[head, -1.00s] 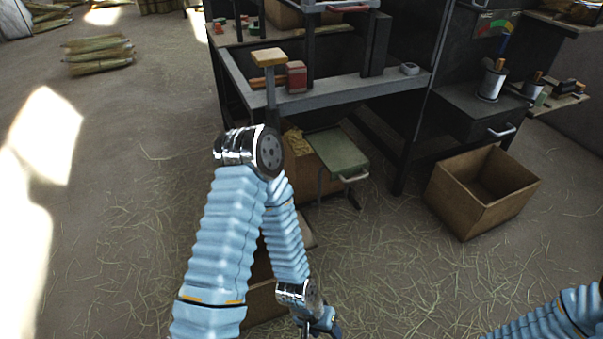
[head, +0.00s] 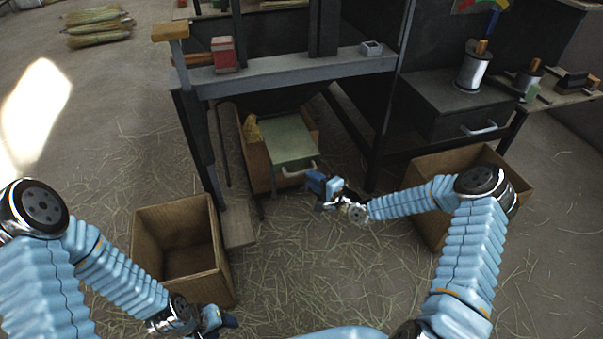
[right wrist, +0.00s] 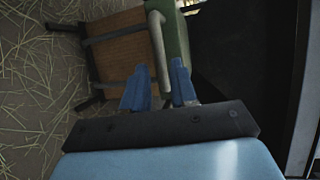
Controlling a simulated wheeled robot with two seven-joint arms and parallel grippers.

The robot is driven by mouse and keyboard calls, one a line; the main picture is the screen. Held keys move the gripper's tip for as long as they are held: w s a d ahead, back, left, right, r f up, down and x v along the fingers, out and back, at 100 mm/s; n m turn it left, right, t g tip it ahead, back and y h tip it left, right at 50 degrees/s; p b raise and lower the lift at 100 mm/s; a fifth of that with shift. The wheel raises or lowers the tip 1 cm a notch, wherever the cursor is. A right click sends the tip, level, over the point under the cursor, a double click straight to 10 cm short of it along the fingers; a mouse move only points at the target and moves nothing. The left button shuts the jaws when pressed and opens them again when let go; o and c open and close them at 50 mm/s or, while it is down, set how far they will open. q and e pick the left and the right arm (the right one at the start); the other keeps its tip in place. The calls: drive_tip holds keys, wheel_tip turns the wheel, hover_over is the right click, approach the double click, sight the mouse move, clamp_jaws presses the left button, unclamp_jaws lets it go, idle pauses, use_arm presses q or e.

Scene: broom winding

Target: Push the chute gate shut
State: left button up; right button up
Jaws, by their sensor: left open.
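The chute gate is a green panel (head: 289,142) with a pale bar handle (head: 300,171) at its front edge, under the workbench. My right gripper (head: 314,186) is just right of the handle, low in front of the bench. In the right wrist view the two blue fingers (right wrist: 160,80) stand apart, and the handle (right wrist: 155,38) runs down towards the gap between them. I cannot tell whether they touch it. My left gripper (head: 226,319) is open and empty at the bottom, away from the gate.
An open cardboard box (head: 178,235) stands left of the gate, near my left arm. Another box (head: 468,172) stands behind my right forearm. The bench's dark legs flank the gate. A drawer cabinet (head: 455,105) stands at right. Straw covers the floor.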

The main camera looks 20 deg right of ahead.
sight(302, 173)
drive_tip(key=x, duration=0.6)
clamp_jaws()
